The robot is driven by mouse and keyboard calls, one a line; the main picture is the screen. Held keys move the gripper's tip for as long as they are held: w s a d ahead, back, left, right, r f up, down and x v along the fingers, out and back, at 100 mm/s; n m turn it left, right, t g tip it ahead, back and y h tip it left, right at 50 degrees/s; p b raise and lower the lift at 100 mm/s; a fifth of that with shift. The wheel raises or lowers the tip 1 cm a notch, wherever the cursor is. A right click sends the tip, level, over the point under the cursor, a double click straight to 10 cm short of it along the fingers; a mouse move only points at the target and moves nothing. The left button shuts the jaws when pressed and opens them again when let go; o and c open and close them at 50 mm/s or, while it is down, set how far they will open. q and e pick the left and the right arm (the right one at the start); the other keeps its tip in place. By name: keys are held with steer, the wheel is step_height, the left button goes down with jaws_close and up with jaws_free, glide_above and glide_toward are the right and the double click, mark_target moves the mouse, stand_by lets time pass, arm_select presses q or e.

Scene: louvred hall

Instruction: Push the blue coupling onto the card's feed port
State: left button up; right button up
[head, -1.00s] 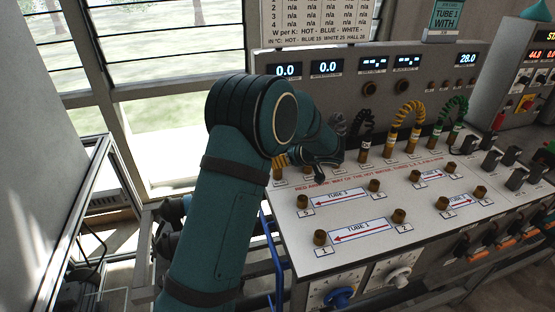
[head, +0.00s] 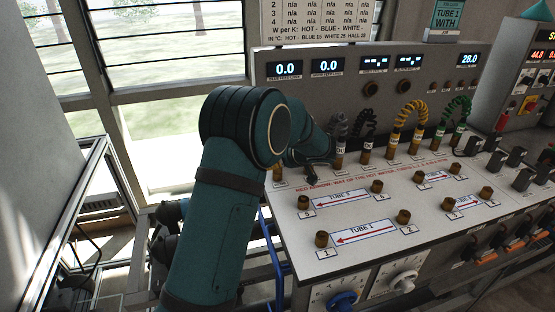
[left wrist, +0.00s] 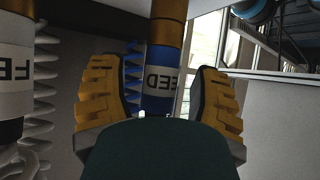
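In the left wrist view the blue coupling (left wrist: 158,82), with a white band reading "EED", stands between the two yellow-padded fingers of my left gripper (left wrist: 161,68). There is a visible gap on both sides, so the fingers are open around it and do not appear to touch it. A brass part (left wrist: 168,14) meets its upper end in this view; I cannot tell whether it is fully seated. In the head view my left arm reaches over the card (head: 365,252) and hides the coupling and the fingertips. My right gripper is not in view.
A white-banded coupling (left wrist: 14,70) with a pale coiled hose (left wrist: 40,95) is close to the left finger in the wrist view. Yellow (head: 405,112) and green (head: 457,108) hoses arch at the back of the card. Several brass posts (head: 322,239) stand on it.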

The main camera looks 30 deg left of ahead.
arm_select(q)
jaws_close()
steer(key=shift+r, duration=0.2)
steer(key=shift+r, duration=3.3)
steer(key=shift+d, duration=0.1)
